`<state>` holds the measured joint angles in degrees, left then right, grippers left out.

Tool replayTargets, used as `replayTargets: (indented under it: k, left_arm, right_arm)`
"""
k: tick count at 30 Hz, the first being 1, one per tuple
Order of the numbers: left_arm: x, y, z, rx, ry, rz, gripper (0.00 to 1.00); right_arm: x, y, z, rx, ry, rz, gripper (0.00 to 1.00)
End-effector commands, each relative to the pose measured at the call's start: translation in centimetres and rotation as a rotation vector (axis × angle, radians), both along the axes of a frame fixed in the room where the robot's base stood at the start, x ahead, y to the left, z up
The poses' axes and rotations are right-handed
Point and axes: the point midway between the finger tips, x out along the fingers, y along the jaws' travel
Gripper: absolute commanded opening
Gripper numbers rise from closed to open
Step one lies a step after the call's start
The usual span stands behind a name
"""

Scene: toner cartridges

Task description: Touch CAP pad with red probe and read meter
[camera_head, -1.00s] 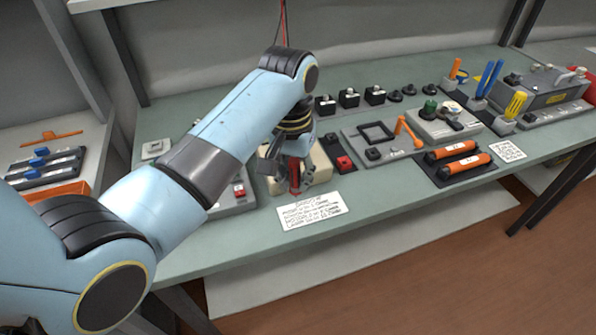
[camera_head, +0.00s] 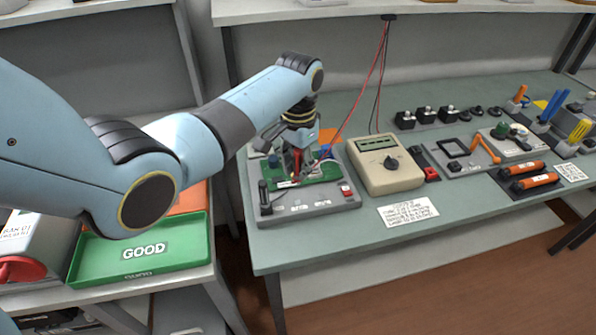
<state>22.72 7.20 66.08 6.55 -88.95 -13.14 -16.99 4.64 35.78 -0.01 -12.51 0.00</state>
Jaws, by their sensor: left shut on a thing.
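My left gripper (camera_head: 297,172) is shut on the red probe (camera_head: 296,161), whose lower part shows between the fingers. It points down over a green circuit board (camera_head: 318,170) on a grey test fixture (camera_head: 300,209). I cannot tell whether the probe tip touches the board, and the CAP pad is too small to make out. The red lead (camera_head: 362,98) runs from a mount under the upper shelf down towards the gripper. The beige meter (camera_head: 386,172) stands to the right of the fixture; its display (camera_head: 382,144) is too small to read. My right gripper is not in view.
A white label card (camera_head: 407,212) lies before the meter. Farther right are a red-buttoned block (camera_head: 431,174), orange cylinders (camera_head: 528,181) and tool holders. A green GOOD tray (camera_head: 140,272) is on the left table, across a gap.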

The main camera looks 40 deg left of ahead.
Motion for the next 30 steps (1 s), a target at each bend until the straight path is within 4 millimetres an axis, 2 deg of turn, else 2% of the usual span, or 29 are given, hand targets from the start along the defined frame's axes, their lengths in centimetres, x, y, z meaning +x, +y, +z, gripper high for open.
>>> replayTargets:
  k: [8,16,24,30]
  left_arm:
    - [-0.1,0.0,-2.6,0.0,0.002,0.0,0.0]
    - [-0.1,0.0,-5.4,0.0,0.001,0.0,0.0]
    - [-0.1,0.0,-5.6,0.0,0.001,0.0,0.0]
    - [-0.1,0.0,-5.6,0.0,0.001,0.0,0.0]
  right_arm:
    - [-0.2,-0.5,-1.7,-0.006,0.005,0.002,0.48]
    - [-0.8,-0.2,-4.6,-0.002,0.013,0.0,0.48]
    - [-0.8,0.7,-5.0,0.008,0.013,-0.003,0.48]
    - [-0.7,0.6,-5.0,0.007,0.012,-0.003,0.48]
